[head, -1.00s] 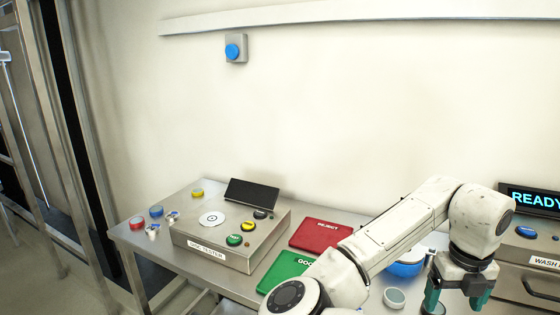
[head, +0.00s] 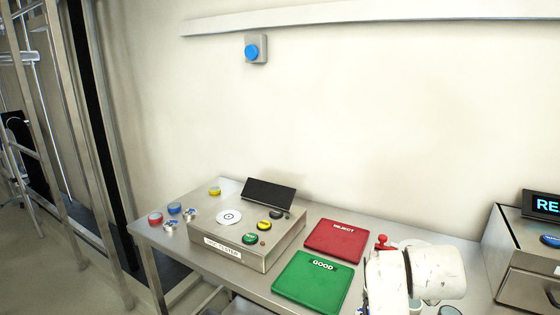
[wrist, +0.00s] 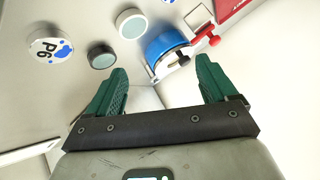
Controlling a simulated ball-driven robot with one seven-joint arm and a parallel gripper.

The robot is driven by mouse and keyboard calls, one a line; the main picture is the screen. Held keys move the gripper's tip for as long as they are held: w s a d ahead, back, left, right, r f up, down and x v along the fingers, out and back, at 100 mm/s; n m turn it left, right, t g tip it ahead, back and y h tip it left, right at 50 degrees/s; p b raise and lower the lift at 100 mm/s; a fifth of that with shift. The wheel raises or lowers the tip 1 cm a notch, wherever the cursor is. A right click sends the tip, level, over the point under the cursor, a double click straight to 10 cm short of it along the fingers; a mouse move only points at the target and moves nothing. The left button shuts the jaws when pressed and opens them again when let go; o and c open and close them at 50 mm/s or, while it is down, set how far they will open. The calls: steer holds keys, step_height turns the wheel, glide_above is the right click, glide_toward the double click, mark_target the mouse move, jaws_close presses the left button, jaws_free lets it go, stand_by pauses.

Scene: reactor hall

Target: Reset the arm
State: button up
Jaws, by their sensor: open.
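My arm (head: 412,278) is folded in at the lower right of the head view, and its gripper is hidden there. In the wrist view my gripper (wrist: 160,68) has its two green fingers wide apart, with nothing between them. The fingers point toward a pale tabletop with several small items beyond the tips. A blue round device (wrist: 166,48) with a red lever (wrist: 205,42) lies beyond the right finger. A dark round puck (wrist: 102,56) and a white-rimmed one (wrist: 131,24) lie beyond the left finger.
The steel table carries a disc tester (head: 262,252), a red REJECT mat (head: 336,241) and a green GOOD mat (head: 310,284). Several coloured pucks stand at its left end. A machine (head: 520,262) stands at the right. A blue wall button (head: 252,51) hangs above.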

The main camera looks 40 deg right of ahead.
steer(key=s+a+f+n+y, duration=0.1)
steer(key=a+f+n+y, duration=0.2)
steer(key=a+f+n, duration=0.5)
steer(key=s+a+f+n+t+y, duration=0.1)
steer(key=a+f+n+y, duration=0.3)
steer(key=a, duration=0.7)
steer(key=s+a+f+n+y, duration=0.1)
steer(key=a+f+n, duration=0.4)
steer(key=a+n, duration=0.35)
steer(key=s+d+f+m+g, duration=0.1)
steer(key=s+f+g, duration=0.2)
steer(key=s+f, duration=0.2)
steer(key=s, duration=0.3)
steer(key=shift+s+d+f, duration=0.15)
steer(key=shift+d, duration=0.1)
